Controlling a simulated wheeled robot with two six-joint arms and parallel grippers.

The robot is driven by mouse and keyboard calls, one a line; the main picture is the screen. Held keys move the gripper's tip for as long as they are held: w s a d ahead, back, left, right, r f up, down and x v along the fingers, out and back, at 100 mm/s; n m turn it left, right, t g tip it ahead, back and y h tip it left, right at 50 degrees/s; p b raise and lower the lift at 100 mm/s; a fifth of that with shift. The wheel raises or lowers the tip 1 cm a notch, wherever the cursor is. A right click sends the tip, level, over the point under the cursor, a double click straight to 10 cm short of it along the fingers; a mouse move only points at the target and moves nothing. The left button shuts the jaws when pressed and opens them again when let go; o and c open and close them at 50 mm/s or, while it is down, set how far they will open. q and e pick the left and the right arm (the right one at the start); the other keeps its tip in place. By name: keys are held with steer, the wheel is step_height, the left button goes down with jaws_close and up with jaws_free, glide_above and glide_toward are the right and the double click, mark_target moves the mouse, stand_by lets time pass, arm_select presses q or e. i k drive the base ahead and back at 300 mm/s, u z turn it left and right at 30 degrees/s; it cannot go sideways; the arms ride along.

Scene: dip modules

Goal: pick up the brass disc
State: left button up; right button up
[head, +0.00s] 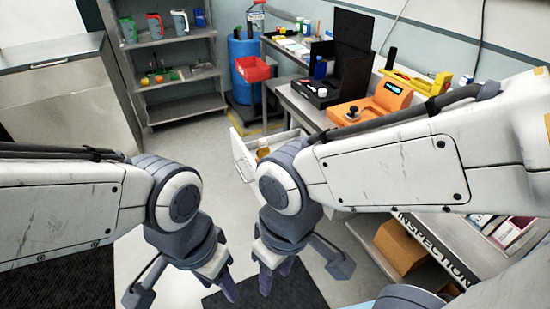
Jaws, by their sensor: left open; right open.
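I cannot make out a brass disc in the head view. A small amber-yellow object (263,152) shows in the open white drawer (243,155), partly hidden by my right arm; I cannot tell what it is. My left gripper (229,286) hangs open and empty over the floor at the bottom middle. My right gripper (275,276) hangs open and empty just right of it, pointing down. Both are well apart from the benches.
An orange device (372,104) and a black open case (335,65) stand on the bench. A red bin (252,69) hangs by a blue drum (240,88). Grey shelves (180,105) stand at the back. A cardboard box (400,247) sits under the inspection bench.

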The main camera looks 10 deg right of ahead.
mark_target(264, 150)
steer(key=u, duration=0.55)
steer(key=i, duration=1.6)
steer(key=z, duration=0.15)
